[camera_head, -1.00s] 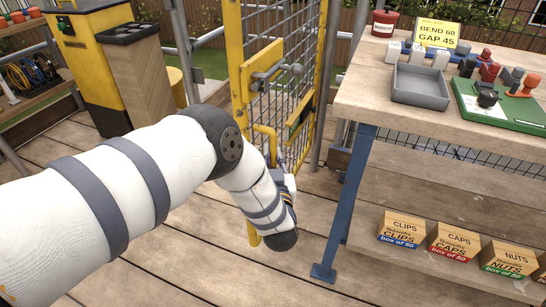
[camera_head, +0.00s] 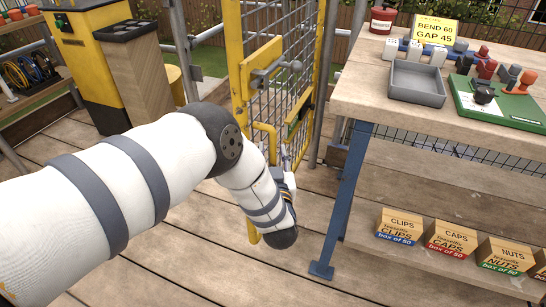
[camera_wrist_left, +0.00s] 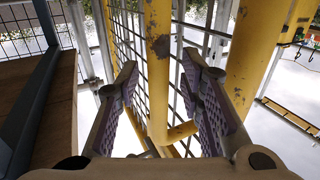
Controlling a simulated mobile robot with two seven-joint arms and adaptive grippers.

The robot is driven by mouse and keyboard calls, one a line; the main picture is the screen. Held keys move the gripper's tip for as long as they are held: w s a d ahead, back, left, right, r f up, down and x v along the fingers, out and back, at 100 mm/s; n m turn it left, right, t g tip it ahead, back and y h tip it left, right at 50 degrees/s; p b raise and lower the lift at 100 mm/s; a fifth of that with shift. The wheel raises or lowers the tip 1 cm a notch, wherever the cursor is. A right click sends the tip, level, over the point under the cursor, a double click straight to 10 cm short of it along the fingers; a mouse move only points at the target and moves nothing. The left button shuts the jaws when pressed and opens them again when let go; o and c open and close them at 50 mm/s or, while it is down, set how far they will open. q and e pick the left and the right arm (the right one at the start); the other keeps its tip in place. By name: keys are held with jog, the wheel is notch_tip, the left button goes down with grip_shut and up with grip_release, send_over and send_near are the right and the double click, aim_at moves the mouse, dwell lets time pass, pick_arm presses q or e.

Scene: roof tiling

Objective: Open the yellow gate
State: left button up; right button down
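The yellow gate (camera_head: 236,75), a yellow frame with wire mesh, stands in the middle of the head view. A yellow plate (camera_head: 262,55) with a grey latch bar (camera_head: 279,71) is on it. Below the latch is a yellow bar handle (camera_head: 263,128). My left gripper (camera_head: 281,157) is low by this handle, partly hidden by my wrist. In the left wrist view, the open left gripper (camera_wrist_left: 160,66) has its two ridged pads on either side of the chipped yellow handle (camera_wrist_left: 158,95). Gaps show between handle and pads. My right gripper is out of view.
A wooden workbench (camera_head: 445,125) with blue legs (camera_head: 346,200) stands close at the right. It carries a grey tray (camera_head: 417,83); boxes (camera_head: 450,238) sit on its lower shelf. A yellow-black machine (camera_head: 75,65) stands at the left. The deck (camera_head: 190,265) in front is clear.

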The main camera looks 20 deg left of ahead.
pick_arm(q)
jog(key=v, duration=1.2)
